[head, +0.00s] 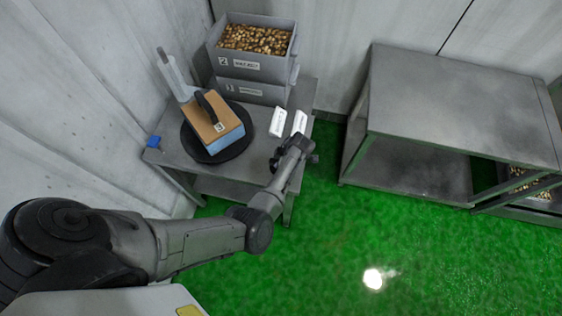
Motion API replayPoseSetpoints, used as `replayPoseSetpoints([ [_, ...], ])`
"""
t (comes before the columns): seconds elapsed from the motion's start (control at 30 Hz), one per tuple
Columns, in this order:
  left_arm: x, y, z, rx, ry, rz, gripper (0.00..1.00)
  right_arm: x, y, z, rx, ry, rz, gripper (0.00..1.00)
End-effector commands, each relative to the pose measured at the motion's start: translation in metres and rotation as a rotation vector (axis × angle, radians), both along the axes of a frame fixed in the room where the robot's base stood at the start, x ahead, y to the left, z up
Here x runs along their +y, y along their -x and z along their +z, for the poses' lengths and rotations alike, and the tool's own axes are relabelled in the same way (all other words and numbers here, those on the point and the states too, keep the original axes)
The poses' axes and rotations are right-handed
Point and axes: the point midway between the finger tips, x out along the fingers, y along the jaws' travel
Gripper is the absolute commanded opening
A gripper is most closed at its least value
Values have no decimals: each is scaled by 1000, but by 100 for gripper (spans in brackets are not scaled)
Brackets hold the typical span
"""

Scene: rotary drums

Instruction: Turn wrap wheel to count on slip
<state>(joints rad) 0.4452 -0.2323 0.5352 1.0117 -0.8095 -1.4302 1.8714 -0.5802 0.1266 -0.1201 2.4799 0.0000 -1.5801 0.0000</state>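The wrap wheel appears to be the black round turntable (236,151) on a small grey metal table. A box (205,115) with a brown top, light blue lower side and black handle sits on it. A small white label (219,127) on the box top carries a mark too small to read surely; I cannot tell if it is the slip. My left gripper (289,121) is over the table's right side, right of the turntable and apart from it. Its two white fingers are spread with nothing between them. My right gripper is out of view.
Stacked grey bins (252,66), the top one full of small brown-gold pieces, stand behind the turntable. A metal shelf unit (450,100) stands right. Green floor between is clear.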

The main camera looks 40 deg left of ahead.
Motion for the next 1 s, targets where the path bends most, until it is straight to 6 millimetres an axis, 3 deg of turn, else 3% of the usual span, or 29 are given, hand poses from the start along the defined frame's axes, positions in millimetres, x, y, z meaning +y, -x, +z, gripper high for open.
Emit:
replayPoseSetpoints([
  [0.47, 0, 0, -1, 0, 1, 12, 0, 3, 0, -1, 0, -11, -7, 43],
  [0.5, 0, 0, -1, 0, 1, 12, 25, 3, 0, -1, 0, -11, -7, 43],
  [0.7, 0, 0, -1, 0, 1, 12, 44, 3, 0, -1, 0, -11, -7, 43],
  [0.77, 0, 0, 0, 0, 0, 12, 49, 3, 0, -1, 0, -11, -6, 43],
  [1.0, 0, 0, 0, 0, 0, 12, 49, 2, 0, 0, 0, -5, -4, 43],
])
